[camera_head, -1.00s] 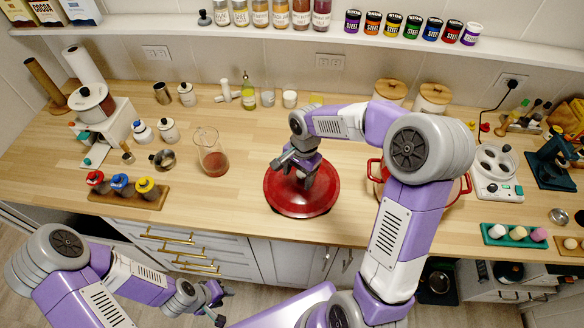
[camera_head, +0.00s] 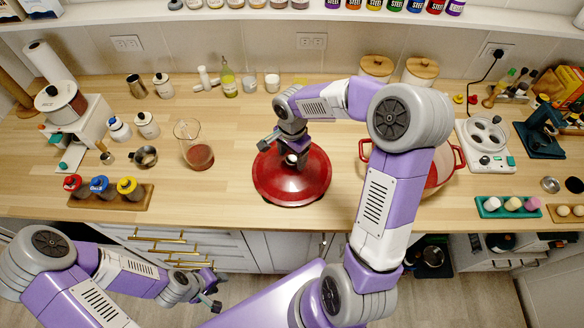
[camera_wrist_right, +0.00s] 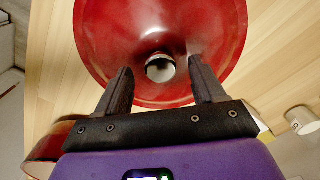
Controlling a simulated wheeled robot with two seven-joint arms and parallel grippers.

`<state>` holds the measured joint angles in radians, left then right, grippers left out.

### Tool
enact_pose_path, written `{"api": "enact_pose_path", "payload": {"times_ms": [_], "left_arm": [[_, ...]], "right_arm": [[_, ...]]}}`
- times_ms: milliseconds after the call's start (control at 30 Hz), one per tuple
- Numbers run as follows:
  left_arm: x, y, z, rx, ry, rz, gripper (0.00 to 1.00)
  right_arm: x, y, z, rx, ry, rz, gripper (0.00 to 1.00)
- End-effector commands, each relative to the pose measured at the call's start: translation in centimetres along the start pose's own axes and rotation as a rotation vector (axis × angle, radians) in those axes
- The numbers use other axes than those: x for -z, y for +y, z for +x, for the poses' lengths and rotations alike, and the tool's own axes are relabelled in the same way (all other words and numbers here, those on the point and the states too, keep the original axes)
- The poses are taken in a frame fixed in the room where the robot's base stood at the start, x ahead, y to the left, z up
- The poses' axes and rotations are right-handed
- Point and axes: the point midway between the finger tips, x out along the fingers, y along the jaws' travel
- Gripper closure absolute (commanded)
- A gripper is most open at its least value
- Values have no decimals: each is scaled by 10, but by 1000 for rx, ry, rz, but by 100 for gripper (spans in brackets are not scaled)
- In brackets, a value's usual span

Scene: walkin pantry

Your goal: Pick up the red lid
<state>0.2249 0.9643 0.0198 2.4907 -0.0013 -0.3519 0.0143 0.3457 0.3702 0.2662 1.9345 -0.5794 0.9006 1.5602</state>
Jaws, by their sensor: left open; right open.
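The round red lid (camera_head: 292,184) lies on the wooden counter in the head view. It also fills the top of the right wrist view (camera_wrist_right: 110,45), with a shiny round knob (camera_wrist_right: 160,68) at its middle. My right gripper (camera_head: 290,153) is over the lid. Its two dark fingers (camera_wrist_right: 158,90) are open, one on each side of the knob in the wrist view; I cannot tell whether they touch it. My left gripper (camera_head: 212,295) is open and empty, low in front of the counter drawers.
A red pot (camera_head: 447,172) stands right of the lid, partly hidden by my right arm; its edge also shows in the wrist view (camera_wrist_right: 45,150). A glass jug of reddish liquid (camera_head: 197,155) stands to the left. The counter (camera_head: 235,130) around the lid is mostly clear.

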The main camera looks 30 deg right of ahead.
Motion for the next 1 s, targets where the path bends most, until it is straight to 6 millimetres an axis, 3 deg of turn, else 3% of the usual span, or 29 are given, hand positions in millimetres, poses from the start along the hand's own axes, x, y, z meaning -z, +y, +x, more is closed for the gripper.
{"api": "enact_pose_path", "payload": {"times_ms": [67, 533, 1000], "left_arm": [[0, 0, 0, 0, 0, 0, 59], [0, 0, 0, 0, 0, 0, 59], [0, 0, 0, 0, 0, 0, 59]], "right_arm": [[0, 0, 0, 0, 0, 0, 31], [0, 0, -1, 0, 0, 0, 100], [0, 0, -1, 1, 1, 0, 100]]}}
